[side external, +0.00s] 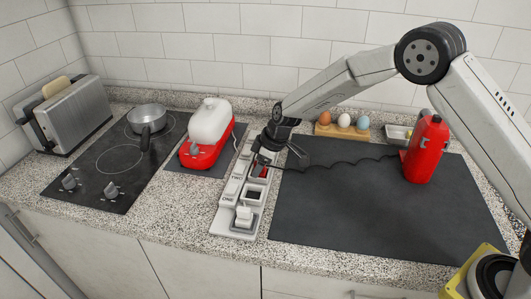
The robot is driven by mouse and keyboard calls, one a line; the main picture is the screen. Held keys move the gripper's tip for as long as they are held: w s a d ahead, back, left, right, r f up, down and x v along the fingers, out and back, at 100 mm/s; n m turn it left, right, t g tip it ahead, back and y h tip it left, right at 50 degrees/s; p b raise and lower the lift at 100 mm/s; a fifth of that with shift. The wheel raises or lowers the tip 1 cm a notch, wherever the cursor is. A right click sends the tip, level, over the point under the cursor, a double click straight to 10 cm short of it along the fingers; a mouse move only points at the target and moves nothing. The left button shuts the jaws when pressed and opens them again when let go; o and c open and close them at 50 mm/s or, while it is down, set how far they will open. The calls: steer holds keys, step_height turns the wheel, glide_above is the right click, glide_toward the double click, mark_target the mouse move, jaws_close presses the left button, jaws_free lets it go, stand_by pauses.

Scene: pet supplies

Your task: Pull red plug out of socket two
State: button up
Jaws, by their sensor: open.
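A white plug (243,215) stands in the nearest socket, and a dark, empty-looking socket (254,195) lies between the two plugs. My gripper (261,161) points down at the red plug and is open. I cannot tell whether its fingers touch the plug.
A dark cord (340,163) runs right from the strip towards a red kettle-like appliance (426,150) on the dark mat (340,215). A red-and-white appliance (207,135) stands left of the strip. Eggs in a wooden holder (343,131) stand behind. The mat's front is clear.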

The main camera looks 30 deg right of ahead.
jaws_close()
steer(key=shift+r, duration=0.15)
steer(key=shift+r, duration=2.1)
steer(key=shift+r, duration=0.1)
